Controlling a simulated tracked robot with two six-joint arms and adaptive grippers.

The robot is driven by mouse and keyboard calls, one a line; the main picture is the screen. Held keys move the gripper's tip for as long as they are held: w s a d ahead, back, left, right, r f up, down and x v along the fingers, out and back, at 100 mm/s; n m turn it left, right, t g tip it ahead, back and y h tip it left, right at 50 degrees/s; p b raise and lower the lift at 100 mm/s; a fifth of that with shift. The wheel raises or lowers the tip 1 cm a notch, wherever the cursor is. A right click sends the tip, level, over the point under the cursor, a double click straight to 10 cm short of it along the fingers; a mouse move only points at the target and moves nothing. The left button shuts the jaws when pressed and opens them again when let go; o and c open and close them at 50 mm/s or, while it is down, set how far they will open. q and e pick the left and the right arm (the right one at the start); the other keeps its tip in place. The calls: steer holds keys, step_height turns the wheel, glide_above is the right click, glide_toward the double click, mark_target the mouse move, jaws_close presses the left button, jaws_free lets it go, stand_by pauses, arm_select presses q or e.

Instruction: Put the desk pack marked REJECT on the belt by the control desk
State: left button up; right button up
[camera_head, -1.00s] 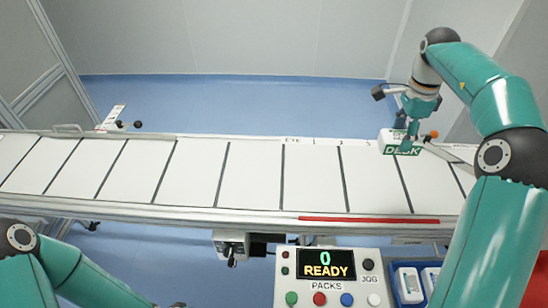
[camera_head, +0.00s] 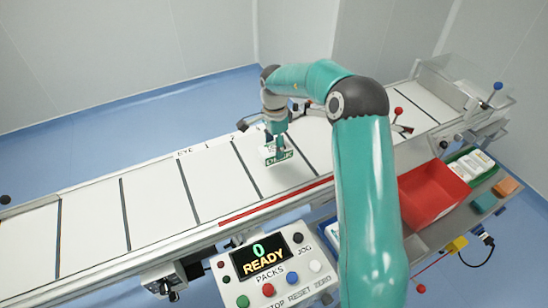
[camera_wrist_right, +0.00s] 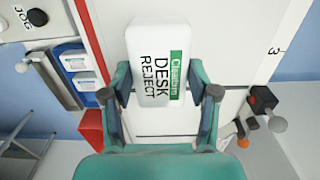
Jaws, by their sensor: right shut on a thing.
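The desk pack (camera_head: 279,156) is white with a green label strip. In the right wrist view the pack (camera_wrist_right: 150,62) reads DESK and REJECT. My right gripper (camera_head: 277,138) is shut on it, with one finger on each side in the wrist view. A red strip (camera_head: 276,201) runs along the belt's near edge there. My left gripper is out of view.
At the right are a red bin (camera_head: 433,196), a green tray with white packs (camera_head: 470,166), and teal (camera_head: 484,203) and orange (camera_head: 506,186) blocks. A clear cover (camera_head: 465,85) stands at the belt's far right end. The belt left of the pack is clear.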

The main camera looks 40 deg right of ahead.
mark_target(274, 147)
steer(key=shift+f+p, duration=0.35)
steer(key=shift+f, duration=2.6)
steer(key=o, duration=1.3)
steer(key=shift+c, duration=0.2)
step_height(274, 147, up, 11)
steer(key=shift+f+b, duration=0.15)
steer(key=shift+b, duration=0.75)
steer(key=shift+r, duration=0.7)
